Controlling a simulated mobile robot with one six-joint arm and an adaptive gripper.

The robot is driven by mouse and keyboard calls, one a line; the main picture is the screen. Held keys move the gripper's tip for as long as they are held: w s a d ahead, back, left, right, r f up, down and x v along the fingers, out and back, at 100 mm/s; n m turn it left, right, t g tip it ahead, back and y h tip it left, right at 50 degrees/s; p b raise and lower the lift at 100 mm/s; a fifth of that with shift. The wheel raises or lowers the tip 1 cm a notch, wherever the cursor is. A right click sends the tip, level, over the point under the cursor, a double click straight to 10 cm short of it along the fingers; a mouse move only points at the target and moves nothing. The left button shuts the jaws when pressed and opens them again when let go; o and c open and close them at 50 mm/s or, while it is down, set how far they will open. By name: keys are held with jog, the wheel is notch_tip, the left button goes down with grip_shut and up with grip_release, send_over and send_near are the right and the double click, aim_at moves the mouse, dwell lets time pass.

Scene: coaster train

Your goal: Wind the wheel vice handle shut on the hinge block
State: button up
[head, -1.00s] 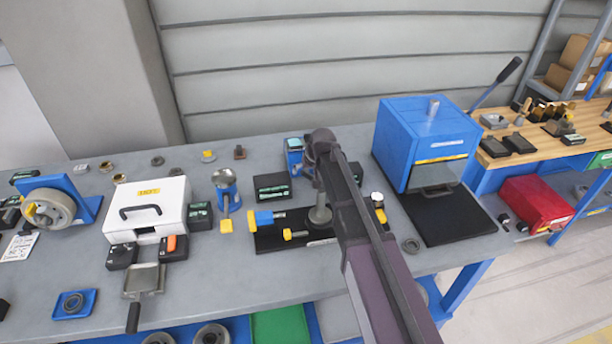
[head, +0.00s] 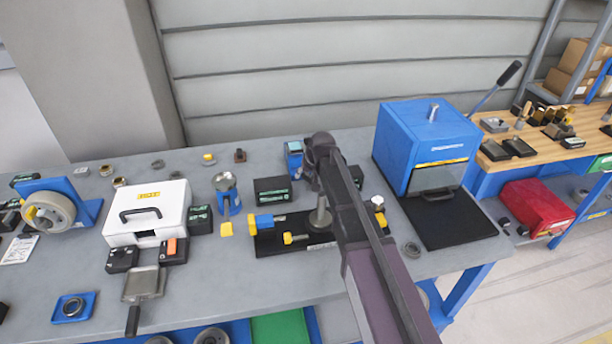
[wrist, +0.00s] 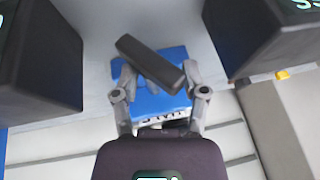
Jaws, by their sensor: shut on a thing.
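In the wrist view my gripper (wrist: 158,73) has its two fingers closed on a long dark bar (wrist: 145,58), which lies slantwise between them. A blue block with pale lettering (wrist: 158,103) is right behind the bar; I cannot tell whether they are joined, or whether the bar is the vice handle. In the head view a small blue device with a pale top (head: 294,156) stands beside my arm, which hides my gripper there. A blue stand with a grey wheel (head: 50,212) is at the far left. I cannot pick out the hinge block for sure.
A dark box (head: 272,190) stands close to my arm; dark boxes flank my gripper in the wrist view. A black base with yellow-ended parts (head: 315,240) lies under my arm. A white case (head: 145,210) is left, a large blue press-like box (head: 425,145) right.

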jog(key=shift+s+d+f+y, duration=0.2)
jog(key=shift+d+y, duration=0.05)
jog(key=shift+y, duration=0.15)
jog(key=y+b, duration=0.1)
jog(key=g+y+b, duration=0.1)
jog(key=shift+d+f+m+y, duration=0.15)
jog(key=shift+m+y, duration=0.25)
jog(key=shift+y+b, duration=0.7)
jog(key=shift+b, duration=0.15)
jog(key=shift+m, duration=0.3)
jog(key=shift+r+y, duration=0.2)
jog(key=shift+y, duration=0.1)
jog(key=o, duration=1.2)
jog(key=shift+c, duration=0.2)
jog(key=shift+r, duration=0.1)
jog(key=shift+w, duration=0.15)
jog(key=shift+r+p, duration=0.1)
jog(key=shift+p, duration=0.25)
